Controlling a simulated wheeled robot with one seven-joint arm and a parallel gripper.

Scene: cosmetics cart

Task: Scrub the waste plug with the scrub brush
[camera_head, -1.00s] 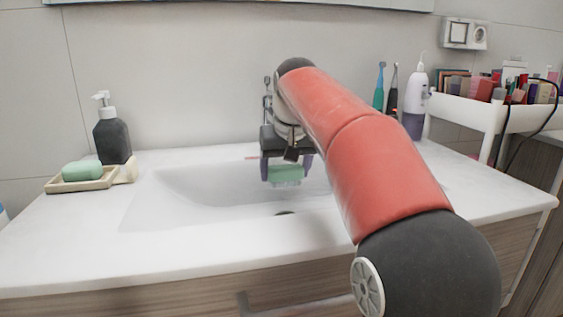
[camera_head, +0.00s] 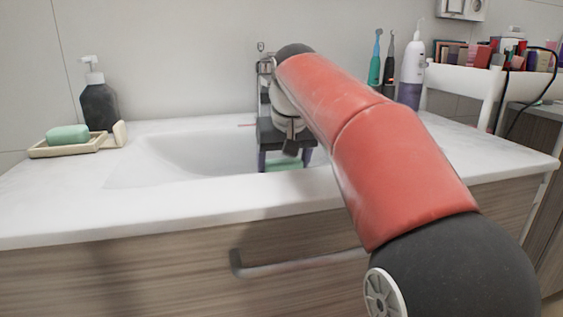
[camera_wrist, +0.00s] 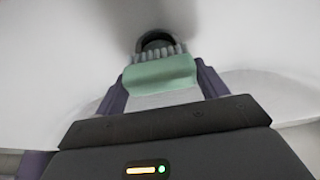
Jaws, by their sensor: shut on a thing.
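The scrub brush (camera_wrist: 160,73) has a green body and pale bristles. My gripper (camera_wrist: 162,88) is shut on it, with a purple finger on each side in the wrist view. In the head view my gripper (camera_head: 286,161) is low in the sink basin, and only a strip of the green brush (camera_head: 284,165) shows above the front rim. The waste plug (camera_wrist: 157,40) is a dark round shape in the wrist view, just beyond the bristle tips. The bristles overlap its near edge in the picture; I cannot tell whether they touch it. The plug is hidden in the head view.
The white sink basin (camera_head: 190,155) surrounds my gripper, with the counter's front edge (camera_head: 150,222) before it. The faucet (camera_head: 263,75) stands close behind my gripper. A soap dish (camera_head: 45,150) and dark dispenser (camera_head: 99,105) are at left; toothbrushes (camera_head: 375,65) and a bottle (camera_head: 412,70) at right.

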